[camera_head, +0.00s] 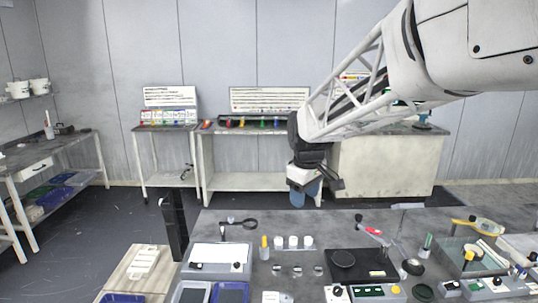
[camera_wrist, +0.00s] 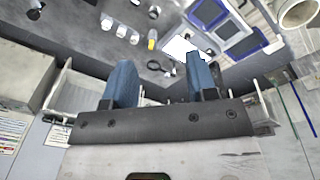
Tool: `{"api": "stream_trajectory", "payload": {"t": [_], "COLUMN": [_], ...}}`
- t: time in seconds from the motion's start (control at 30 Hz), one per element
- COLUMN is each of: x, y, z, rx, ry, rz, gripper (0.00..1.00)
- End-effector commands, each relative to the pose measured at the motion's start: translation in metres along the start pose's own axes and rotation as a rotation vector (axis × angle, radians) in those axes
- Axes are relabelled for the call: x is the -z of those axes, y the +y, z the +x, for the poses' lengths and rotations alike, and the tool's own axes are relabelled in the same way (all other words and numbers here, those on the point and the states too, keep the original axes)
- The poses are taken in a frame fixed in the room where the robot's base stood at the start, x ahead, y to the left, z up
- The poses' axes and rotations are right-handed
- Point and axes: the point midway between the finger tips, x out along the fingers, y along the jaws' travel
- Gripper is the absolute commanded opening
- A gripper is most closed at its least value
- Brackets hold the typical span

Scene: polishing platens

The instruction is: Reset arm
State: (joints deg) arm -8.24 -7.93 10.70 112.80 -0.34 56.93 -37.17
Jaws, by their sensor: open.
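My arm reaches in from the upper right in the head view. My gripper (camera_head: 306,187) hangs at its end, above the far edge of the bench. In the wrist view, my gripper (camera_wrist: 158,80) shows two blue fingers set well apart, with nothing between them. It is open and empty, and touches nothing that I can see. The grey bench (camera_head: 320,222) lies below and nearer than the gripper.
The bench holds a magnifier (camera_head: 245,222), a yellow-capped bottle (camera_head: 264,248), small white containers (camera_head: 293,242), a black plate (camera_head: 360,265) and a yellow tool (camera_head: 480,226). A dark upright panel (camera_head: 174,225) stands at its left. Side tables line the back wall.

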Motion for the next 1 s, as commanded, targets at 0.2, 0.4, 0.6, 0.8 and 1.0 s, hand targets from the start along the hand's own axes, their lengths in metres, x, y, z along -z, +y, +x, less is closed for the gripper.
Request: {"api": "stream_trajectory", "payload": {"t": [0.2,0.4,0.6,0.8,1.0], "x": [-0.056,-0.105,-0.153,-0.199,-0.243], "y": [-0.024,-0.047,-0.073,-0.101,-0.130], "z": [-0.014,-0.020,-0.022,-0.018,-0.009], "rx": [-0.014,-0.025,-0.036,-0.045,-0.053], "ry": [0.013,0.025,0.039,0.052,0.067], "rz": [0.137,0.264,0.391,0.517,0.643], "gripper": [0.52,0.52,0.52,0.52,0.52]}}
